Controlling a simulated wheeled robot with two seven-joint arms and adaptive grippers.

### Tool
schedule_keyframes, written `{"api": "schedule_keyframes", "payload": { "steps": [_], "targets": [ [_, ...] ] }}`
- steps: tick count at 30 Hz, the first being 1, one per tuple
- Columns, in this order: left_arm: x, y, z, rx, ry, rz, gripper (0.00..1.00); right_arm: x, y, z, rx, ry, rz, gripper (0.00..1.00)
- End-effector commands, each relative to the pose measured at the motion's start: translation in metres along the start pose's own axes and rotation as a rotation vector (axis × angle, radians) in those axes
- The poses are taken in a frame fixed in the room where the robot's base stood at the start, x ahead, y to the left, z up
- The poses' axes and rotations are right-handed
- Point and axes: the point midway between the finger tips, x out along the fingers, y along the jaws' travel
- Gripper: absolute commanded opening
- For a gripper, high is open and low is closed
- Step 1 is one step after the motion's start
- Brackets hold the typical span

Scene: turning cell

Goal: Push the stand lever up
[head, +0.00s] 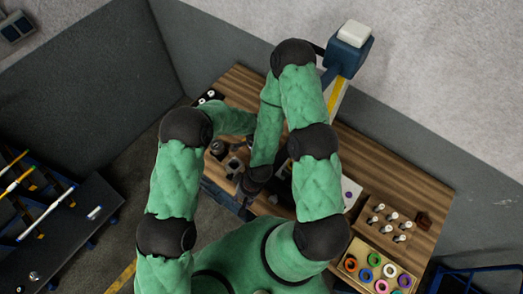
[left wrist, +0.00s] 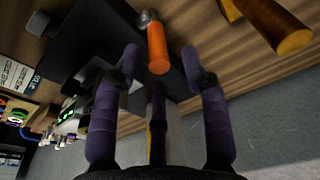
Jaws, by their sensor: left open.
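In the left wrist view, an orange-handled lever (left wrist: 157,50) with a metal end stands out from a dark block (left wrist: 95,40). I take it to be the stand lever. In the head view my left gripper and the lever are hidden by my arms. My right gripper (head: 250,187) hangs low over the front of the wooden bench (head: 395,180). Its jaws are too dark to read.
A blue post head with a white top (head: 351,40) stands at the back. A tray of coloured rings (head: 349,246) and a block with several pegs (head: 376,231) sit at the bench's right. A wooden handle (left wrist: 275,25) lies near my left gripper. A dark table (head: 60,235) stands left.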

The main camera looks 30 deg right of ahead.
Motion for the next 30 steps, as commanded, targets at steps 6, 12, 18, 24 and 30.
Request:
{"api": "schedule_keyframes", "payload": {
  "steps": [6,12,18,24,30],
  "targets": [
    [-0.038,-0.001,-0.001,0.000,0.003,-0.002,0.45,0.000,0.000,0.000,0.000,0.000,0.000,0.40],
    [-0.073,-0.002,-0.001,-0.001,0.003,-0.002,0.45,0.000,0.000,0.000,0.000,0.000,0.000,0.40],
    [-0.097,-0.002,0.000,0.000,0.002,-0.001,0.45,0.000,0.000,0.000,0.000,0.000,0.000,0.40],
    [-0.106,-0.002,0.001,0.000,-0.001,0.000,0.45,0.000,0.000,0.000,0.000,0.000,0.000,0.40],
    [-0.106,-0.002,0.001,0.000,0.000,0.000,0.45,0.000,0.000,0.000,0.000,0.000,0.000,0.40]
  ]
}}
